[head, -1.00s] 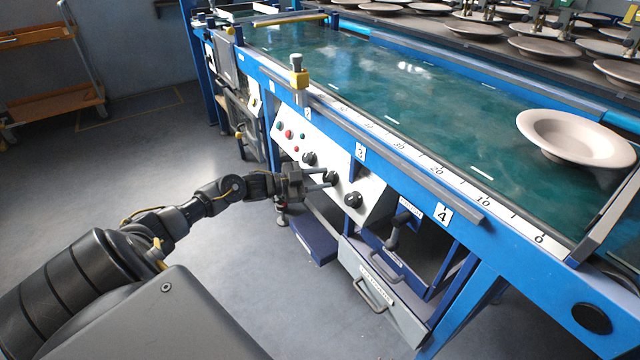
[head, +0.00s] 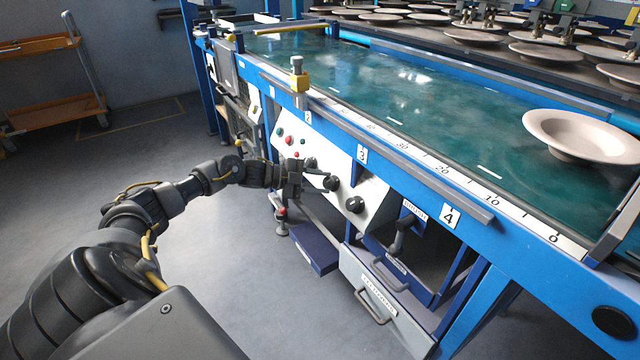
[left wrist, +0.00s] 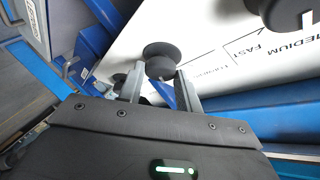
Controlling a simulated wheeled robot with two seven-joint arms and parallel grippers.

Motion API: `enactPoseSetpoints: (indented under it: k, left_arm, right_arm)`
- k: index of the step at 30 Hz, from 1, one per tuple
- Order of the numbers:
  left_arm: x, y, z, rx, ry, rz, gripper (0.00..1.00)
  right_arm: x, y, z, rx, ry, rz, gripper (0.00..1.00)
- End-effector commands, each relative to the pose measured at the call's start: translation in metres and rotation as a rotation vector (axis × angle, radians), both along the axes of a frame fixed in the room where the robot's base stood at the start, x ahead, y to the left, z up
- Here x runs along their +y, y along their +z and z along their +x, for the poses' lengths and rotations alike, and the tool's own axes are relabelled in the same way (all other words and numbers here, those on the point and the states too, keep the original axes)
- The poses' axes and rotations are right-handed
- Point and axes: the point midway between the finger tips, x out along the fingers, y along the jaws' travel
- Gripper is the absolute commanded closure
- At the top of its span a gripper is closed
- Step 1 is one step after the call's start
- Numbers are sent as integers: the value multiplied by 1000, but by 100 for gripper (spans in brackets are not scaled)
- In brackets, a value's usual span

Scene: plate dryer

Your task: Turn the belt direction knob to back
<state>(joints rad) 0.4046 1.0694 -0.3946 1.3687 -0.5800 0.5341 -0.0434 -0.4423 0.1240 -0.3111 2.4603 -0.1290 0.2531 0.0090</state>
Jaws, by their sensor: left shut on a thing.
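The white control panel (head: 371,193) on the blue plate dryer's side carries three black knobs in a slanting row. My left gripper (head: 322,180) reaches the middle knob (head: 332,184) from the left and is shut on it. In the left wrist view this round black knob (left wrist: 160,50) sits between the two grey fingers. Beside it is small print, too small to read surely. A neighbouring knob (left wrist: 282,12) has the words MEDIUM and FAST beside it. The middle knob's pointer direction cannot be made out. My right gripper is not in view.
Red and green buttons (head: 289,139) are on the panel's upper left. A pale plate (head: 580,134) stands on the green belt. The floor to the left is clear.

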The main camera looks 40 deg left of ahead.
Motion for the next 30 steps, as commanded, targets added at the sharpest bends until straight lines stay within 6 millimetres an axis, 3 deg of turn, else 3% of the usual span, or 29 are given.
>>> enactPoseSetpoints:
  k: [8,9,14,23,30]
  left_arm:
    - [0,0,0,0,-1,1,88]
    - [0,0,0,-1,0,1,64]
    - [0,0,0,0,0,0,45]
    - [1,0,-1,0,0,0,45]
    - [24,8,-26,5,2,2,45]
  right_arm:
    - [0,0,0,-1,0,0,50]
    - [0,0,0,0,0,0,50]
    - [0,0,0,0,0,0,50]
    - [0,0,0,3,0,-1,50]
    - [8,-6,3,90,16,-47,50]
